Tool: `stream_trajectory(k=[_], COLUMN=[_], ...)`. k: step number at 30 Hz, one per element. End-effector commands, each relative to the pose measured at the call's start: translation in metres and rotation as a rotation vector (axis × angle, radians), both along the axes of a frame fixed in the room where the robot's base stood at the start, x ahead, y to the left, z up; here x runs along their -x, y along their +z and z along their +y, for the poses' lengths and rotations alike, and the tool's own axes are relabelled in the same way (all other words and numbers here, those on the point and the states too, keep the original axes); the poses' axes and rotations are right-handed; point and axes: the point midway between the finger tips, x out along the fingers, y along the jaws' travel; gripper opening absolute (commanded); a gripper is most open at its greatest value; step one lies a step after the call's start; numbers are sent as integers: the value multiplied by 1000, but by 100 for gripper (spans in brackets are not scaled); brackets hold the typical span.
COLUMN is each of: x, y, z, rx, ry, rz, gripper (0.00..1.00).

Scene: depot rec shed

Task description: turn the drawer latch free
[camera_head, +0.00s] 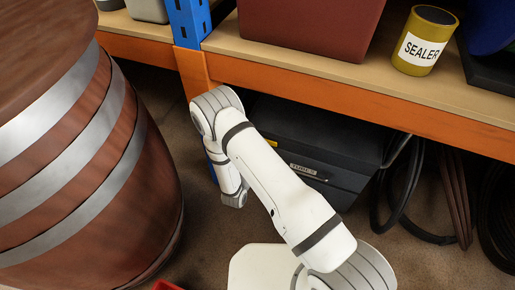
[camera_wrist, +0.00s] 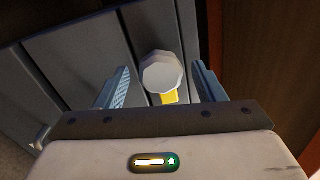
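A dark grey drawer unit (camera_head: 345,140) stands on the floor under the shelf, partly hidden by my arm. In the wrist view a pale, many-sided knob (camera_wrist: 160,72), which looks like the latch, is in front of grey ribbed panels. A yellow piece (camera_wrist: 169,97) shows just below it. My gripper (camera_wrist: 160,84) is open, with one finger on each side of the knob and a visible gap on both sides. Whether the knob lies at fingertip depth I cannot tell. The fingers are hidden in the head view.
A large brown barrel (camera_head: 95,170) with metal bands stands close on the left. The orange shelf beam (camera_head: 350,92) runs above the drawer unit. A yellow sealer can (camera_head: 424,42) stands on the shelf. Black hoses (camera_head: 400,205) hang at the right.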

Motion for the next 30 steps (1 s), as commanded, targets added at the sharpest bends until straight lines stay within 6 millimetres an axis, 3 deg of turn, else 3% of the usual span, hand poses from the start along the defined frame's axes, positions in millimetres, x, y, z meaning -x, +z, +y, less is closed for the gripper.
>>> stream_trajectory(k=[8,21,30], x=[2,63,73], y=[1,1,0], z=[2,24,26], rx=[-1,0,0], ry=[2,3,-1], rz=[-1,1,0], gripper=[63,63,63])
